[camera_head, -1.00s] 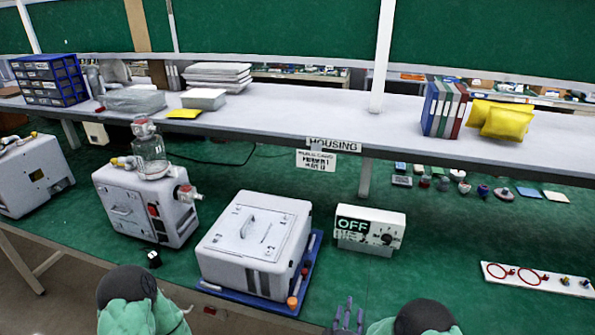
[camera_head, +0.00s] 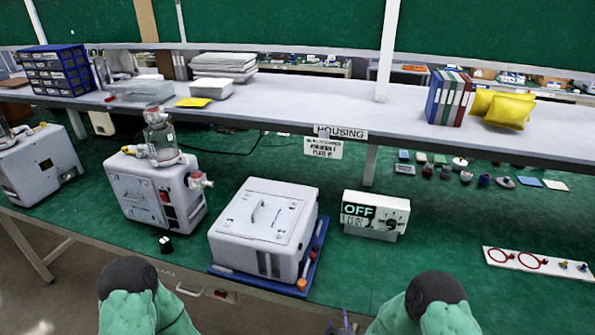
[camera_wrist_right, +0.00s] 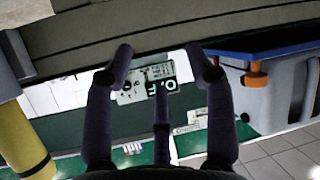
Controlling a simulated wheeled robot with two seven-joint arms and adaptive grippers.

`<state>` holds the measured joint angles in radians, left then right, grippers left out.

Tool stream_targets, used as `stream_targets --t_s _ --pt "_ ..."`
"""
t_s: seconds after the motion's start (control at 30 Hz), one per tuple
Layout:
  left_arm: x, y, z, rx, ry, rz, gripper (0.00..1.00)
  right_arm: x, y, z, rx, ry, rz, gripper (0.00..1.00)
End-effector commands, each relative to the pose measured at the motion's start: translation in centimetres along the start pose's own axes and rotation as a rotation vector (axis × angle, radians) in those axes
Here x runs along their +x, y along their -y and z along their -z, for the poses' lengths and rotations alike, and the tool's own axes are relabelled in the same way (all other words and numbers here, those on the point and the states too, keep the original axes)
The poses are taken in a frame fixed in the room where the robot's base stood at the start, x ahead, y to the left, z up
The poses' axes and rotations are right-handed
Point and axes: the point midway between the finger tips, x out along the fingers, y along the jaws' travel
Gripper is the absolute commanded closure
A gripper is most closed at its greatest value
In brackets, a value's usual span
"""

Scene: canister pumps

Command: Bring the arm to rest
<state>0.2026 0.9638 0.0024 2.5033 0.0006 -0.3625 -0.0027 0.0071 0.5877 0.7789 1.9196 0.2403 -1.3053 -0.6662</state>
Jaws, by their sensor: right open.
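My right gripper (camera_head: 341,326) shows only as dark purple fingertips at the bottom edge of the head view, low in front of the bench. In the right wrist view the same gripper (camera_wrist_right: 161,62) has its fingers spread apart with nothing between them. Behind the fingers lies the OFF box (camera_wrist_right: 148,84), upside down in that view. My left gripper is out of view; only a green and black part of that arm shows at the lower left of the head view.
A white housing (camera_head: 262,222) sits on a blue tray (camera_head: 318,246) near the bench's front edge. The OFF box (camera_head: 375,214) stands right of it. A pump with a glass jar (camera_head: 150,190) is at the left. A white strip with red rings (camera_head: 538,264) lies right. Green bench between is clear.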

Motion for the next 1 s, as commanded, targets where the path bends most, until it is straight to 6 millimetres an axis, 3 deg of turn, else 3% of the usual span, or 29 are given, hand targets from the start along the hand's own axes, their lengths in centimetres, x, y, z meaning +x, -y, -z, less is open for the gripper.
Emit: stream_targets --t_s 0.13,0.23,0.4,0.5,0.7,1.0 --pt "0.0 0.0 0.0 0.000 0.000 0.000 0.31 -1.1 2.1 -4.8 0.142 0.211 0.149 0.45" --pt "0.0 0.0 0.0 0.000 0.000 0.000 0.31 -3.2 3.9 -8.6 0.260 0.399 0.251 0.45" --pt "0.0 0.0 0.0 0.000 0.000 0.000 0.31 -8.9 6.2 -13.9 0.435 0.729 0.369 0.45" --pt "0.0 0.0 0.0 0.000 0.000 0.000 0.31 -12.2 7.0 -15.9 0.506 0.887 0.404 0.45" --pt "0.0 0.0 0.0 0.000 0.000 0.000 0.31 -15.9 7.6 -17.5 0.570 1.051 0.428 0.45" --pt "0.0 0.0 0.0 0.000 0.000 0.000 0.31 -16.2 7.6 -17.6 0.573 1.063 0.429 0.45"
